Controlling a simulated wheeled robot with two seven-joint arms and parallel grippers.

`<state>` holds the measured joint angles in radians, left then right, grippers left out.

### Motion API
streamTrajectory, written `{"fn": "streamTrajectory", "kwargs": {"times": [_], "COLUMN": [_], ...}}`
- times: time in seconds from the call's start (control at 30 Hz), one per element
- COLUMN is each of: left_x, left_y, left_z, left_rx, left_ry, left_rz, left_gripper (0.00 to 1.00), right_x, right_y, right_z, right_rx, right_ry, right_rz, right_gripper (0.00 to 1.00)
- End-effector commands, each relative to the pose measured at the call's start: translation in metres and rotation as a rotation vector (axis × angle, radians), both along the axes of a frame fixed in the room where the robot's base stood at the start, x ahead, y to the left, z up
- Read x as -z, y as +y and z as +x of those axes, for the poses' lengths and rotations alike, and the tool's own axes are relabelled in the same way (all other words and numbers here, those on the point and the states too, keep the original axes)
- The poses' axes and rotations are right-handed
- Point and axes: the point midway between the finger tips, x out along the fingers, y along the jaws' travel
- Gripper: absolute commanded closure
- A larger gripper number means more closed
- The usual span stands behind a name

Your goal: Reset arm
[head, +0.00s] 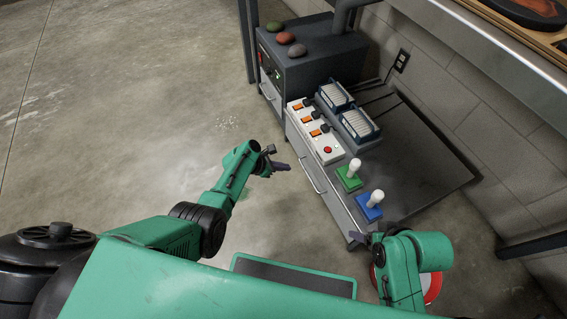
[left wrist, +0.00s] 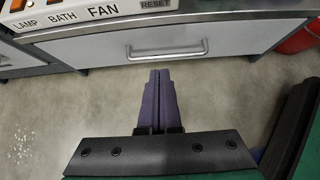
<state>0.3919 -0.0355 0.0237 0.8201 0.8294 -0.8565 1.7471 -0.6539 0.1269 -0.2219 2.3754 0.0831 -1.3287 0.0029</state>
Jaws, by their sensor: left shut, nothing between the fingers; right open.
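My left gripper (head: 284,167) is shut and empty. It is over the floor, to the left of the low cabinet's drawer front, and touches nothing. In the left wrist view its two fingers (left wrist: 159,80) lie together, pointing at the drawer front with a handle (left wrist: 165,52). My right gripper (head: 358,239) is open near the cabinet's near corner, partly hidden by its own arm. The white control panel (head: 314,131) has three orange switches and a red button (head: 327,150). In the left wrist view its labels read LAMP, BATH, FAN and RESET (left wrist: 158,4).
On the cabinet top (head: 415,165) stand a green-based lever (head: 348,179), a blue-based lever (head: 369,212) and two blue racks (head: 335,96). A dark unit (head: 315,62) carries three coloured lumps. A red container (left wrist: 300,40) stands at right. Floor (head: 130,110) at left is clear.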

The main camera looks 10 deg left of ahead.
Motion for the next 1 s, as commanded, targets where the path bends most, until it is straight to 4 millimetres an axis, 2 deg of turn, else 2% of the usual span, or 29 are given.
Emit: {"fn": "streamTrajectory", "kwargs": {"times": [0.37, 0.47, 0.57, 0.7, 0.8, 1.0], "left_x": [-0.001, 0.003, 0.004, -0.013, -0.031, -0.068], "left_y": [0.002, 0.009, 0.025, 0.044, 0.051, 0.058], "left_z": [-0.002, -0.014, -0.045, -0.103, -0.133, -0.176], "left_rx": [0.006, 0.106, 0.380, 0.903, 1.182, 1.573], "left_ry": [-0.003, -0.063, -0.214, -0.462, -0.582, -0.740], "left_rz": [0.006, 0.088, 0.295, 0.632, 0.784, 0.965], "left_gripper": [1.00, 1.00, 1.00, 1.00, 1.00, 1.00], "right_x": [-0.002, -0.002, -0.002, -0.002, -0.002, -0.002], "right_y": [-0.004, -0.004, -0.004, -0.004, -0.004, -0.004], "right_z": [-0.004, -0.004, -0.004, -0.004, -0.004, -0.004], "right_rx": [0.003, 0.003, 0.003, 0.003, 0.003, 0.003], "right_ry": [0.025, 0.025, 0.025, 0.025, 0.024, 0.024], "right_rz": [-0.013, -0.013, -0.013, -0.013, -0.013, -0.013], "right_gripper": [0.29, 0.29, 0.29, 0.29, 0.29, 0.29]}}
